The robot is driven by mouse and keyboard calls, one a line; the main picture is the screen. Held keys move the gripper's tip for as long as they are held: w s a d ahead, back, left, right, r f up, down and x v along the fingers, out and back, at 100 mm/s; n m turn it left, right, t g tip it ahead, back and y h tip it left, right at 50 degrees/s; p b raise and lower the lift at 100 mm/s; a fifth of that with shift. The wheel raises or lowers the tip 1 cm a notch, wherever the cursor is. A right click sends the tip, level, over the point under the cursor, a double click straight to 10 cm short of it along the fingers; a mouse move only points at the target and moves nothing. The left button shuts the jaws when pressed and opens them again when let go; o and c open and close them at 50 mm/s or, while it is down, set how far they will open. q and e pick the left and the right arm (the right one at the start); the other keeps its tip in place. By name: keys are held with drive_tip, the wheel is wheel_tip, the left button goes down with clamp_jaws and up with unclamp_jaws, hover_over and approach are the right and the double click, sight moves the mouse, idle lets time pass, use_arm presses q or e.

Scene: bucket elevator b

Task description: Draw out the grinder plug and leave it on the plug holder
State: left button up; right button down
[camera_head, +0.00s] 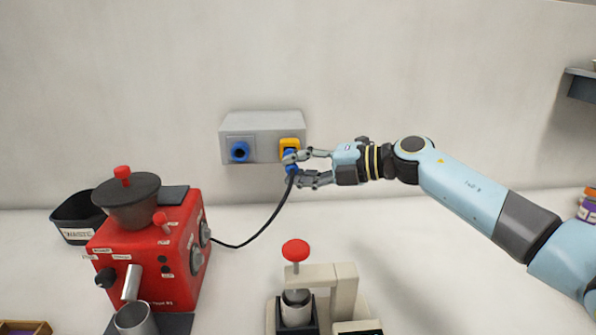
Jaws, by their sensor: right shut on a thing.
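The blue grinder plug (291,162) is between the fingers of my right gripper (291,168), just in front of and below a yellow-orange fitting (290,146) on the right side of a grey wall box (262,123). Whether the plug touches or sits in that fitting I cannot tell; the fingers partly hide it. A round blue socket (239,151) on the left of the same box is empty. A black cord (265,231) hangs from the plug to the red grinder (155,249) at the left. No part is clearly labelled as the plug holder. My left gripper is not in view.
A black waste bin (77,219) stands behind the grinder. A metal cup (136,319) is in front of it. A pale press with a red knob (296,251) stands at bottom centre. The counter between grinder and press is clear apart from the cord. A shelf (581,85) juts out at far right.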

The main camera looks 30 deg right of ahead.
drive_tip(key=shift+w+d+b, duration=0.25)
drive_tip(key=shift+w+b, duration=0.05)
drive_tip(key=shift+w, duration=0.2)
drive_tip(key=shift+w+d+b, duration=0.25)
drive_tip(key=shift+w, duration=0.2)
drive_tip(key=c, duration=1.1)
unclamp_jaws()
drive_tip(key=shift+w, duration=0.15)
drive_tip(key=shift+o, duration=0.2)
drive_tip(key=shift+s+d, duration=0.1)
drive_tip(key=shift+s, duration=0.1)
drive_tip(key=v, duration=1.1)
drive_tip(key=shift+s+d+r, duration=0.2)
drive_tip(key=shift+s, duration=0.05)
